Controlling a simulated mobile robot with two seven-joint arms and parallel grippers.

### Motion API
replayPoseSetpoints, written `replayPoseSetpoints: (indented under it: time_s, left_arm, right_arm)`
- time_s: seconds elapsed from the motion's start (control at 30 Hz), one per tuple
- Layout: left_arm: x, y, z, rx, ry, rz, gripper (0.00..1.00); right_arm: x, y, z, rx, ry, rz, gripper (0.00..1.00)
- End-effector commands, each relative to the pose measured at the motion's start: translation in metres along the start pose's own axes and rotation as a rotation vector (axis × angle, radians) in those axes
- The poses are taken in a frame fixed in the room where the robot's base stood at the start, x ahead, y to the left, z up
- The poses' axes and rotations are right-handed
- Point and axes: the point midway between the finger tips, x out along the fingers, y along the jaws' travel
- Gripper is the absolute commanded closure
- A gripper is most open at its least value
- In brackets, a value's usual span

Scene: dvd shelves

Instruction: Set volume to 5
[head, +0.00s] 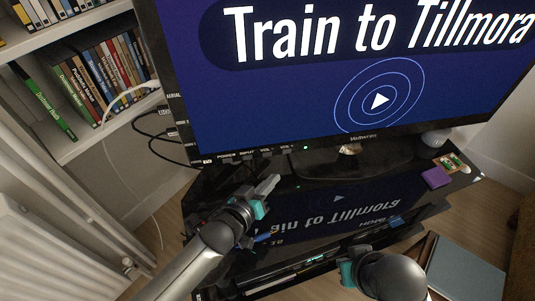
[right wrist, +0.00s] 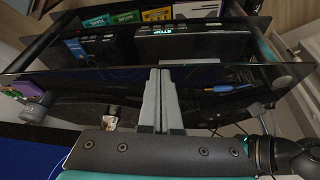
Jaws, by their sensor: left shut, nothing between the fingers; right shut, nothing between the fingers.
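The television (head: 330,75) shows a blue screen with the title "Train to Tillmora" and a play symbol in rings. Small labels, including POWER, INPUT and two VOL labels (head: 275,149), run along its lower left bezel, near a green light (head: 306,148). No volume number shows on the visible screen. My left gripper (head: 270,184) is shut and empty, below the VOL labels and apart from the bezel, over the glass stand. My right gripper is low in the head view, its fingers mostly hidden; in the right wrist view (right wrist: 156,72) it is shut and empty.
The black glass stand (head: 330,215) holds the television and has black boxes on lower shelves. A bookshelf (head: 70,150) and radiator (head: 40,250) stand left. Cables hang behind.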

Motion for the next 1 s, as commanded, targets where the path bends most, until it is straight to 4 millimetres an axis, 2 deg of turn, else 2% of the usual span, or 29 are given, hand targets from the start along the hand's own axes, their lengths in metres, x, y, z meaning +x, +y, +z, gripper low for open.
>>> replayPoseSetpoints:
  time_s: [0.67,0.87,1.0]
  left_arm:
    - [0.0,0.0,0.0,0.007,0.0,0.001,1.0]
    - [-0.002,0.002,0.004,0.124,0.003,0.006,1.0]
    - [-0.005,0.004,0.007,0.294,0.009,0.013,1.0]
  right_arm:
    - [0.001,0.0,0.0,0.0,0.0,0.0,1.0]
    - [0.008,0.0,0.003,0.0,-0.007,0.0,1.0]
    - [0.017,-0.001,0.007,0.0,-0.014,-0.001,1.0]
